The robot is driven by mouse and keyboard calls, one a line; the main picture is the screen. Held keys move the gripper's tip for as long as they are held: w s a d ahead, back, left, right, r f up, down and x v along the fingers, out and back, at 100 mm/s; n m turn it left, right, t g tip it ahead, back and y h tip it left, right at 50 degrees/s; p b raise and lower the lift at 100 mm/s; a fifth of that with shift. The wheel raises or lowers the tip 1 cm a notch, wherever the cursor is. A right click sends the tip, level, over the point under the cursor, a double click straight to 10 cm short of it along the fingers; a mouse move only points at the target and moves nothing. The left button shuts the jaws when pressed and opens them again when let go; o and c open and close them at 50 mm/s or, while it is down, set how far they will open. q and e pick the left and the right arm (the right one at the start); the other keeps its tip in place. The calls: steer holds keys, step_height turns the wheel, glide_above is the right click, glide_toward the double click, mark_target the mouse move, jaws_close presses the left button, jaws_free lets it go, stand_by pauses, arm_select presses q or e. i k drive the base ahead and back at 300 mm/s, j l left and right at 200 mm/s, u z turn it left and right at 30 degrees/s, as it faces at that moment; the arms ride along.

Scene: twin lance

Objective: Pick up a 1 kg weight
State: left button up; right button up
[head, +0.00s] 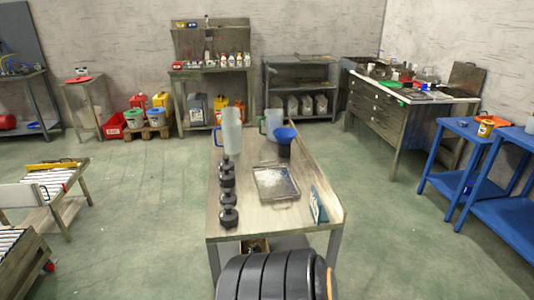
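Several dark weights stand in a row along the left side of the wooden table (290,221) in the head view. The nearest dark weight (228,217) has a rounded body and a narrower top. Another dark weight (228,198) stands just behind it, with more farther back. Their markings are too small to read, so I cannot tell which is 1 kg. Neither of my grippers is in view.
On the same table are a metal tray (275,183), a blue funnel (285,136), a tall translucent jug (231,132) and a small upright sign (318,206). Blue tables (466,129) stand at right, a roller stand (62,208) at left. Green floor is free on both sides.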

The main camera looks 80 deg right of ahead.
mark_target(228, 217)
steer(key=z, duration=2.15)
steer(key=i+l, duration=0.1)
steer(key=z, duration=0.05)
